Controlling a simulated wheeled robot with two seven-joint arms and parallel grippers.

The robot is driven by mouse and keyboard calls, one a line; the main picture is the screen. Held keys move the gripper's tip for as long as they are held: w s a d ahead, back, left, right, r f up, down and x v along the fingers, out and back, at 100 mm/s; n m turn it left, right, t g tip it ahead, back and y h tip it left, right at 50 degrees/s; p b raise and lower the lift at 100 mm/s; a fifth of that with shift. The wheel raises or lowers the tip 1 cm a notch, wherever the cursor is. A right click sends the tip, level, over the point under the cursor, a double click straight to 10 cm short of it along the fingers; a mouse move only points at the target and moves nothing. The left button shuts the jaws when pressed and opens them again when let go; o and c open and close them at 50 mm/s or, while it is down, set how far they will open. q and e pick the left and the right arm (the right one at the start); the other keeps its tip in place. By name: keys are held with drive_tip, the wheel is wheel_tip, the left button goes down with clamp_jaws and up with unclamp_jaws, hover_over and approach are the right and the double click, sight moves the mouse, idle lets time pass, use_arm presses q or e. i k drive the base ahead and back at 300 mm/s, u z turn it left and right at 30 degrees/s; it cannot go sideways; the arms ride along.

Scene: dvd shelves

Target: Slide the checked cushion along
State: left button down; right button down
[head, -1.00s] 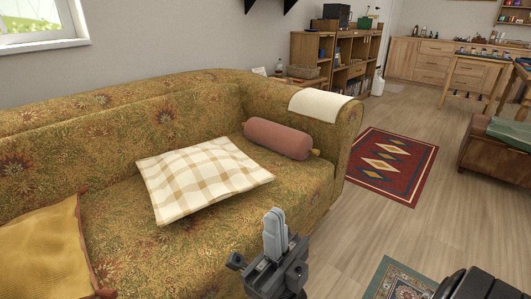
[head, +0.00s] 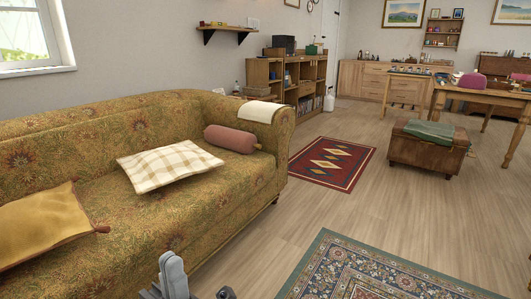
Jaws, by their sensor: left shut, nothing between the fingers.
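The checked cushion (head: 168,165), cream with tan bands, lies flat on the seat of the floral sofa (head: 215,205), near its middle. A pink bolster (head: 231,139) lies just beyond it against the far arm of the sofa. My left gripper (head: 173,268) shows at the bottom edge of the head view, its fingers together and empty. It is in front of the sofa, apart from the cushion. My right gripper does not show.
A mustard cushion (head: 45,225) lies on the sofa at the left. A red patterned rug (head: 332,163) and a larger bordered rug (head: 375,270) lie on the wooden floor. A chest (head: 425,155) stands at the right. Floor between is clear.

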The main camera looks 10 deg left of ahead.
sight(148, 170)
drive_tip(key=z, duration=0.05)
drive_tip(key=i, duration=1.95)
drive_tip(key=u, duration=1.5)
drive_tip(key=i, duration=0.95)
drive_tip(key=u, duration=1)
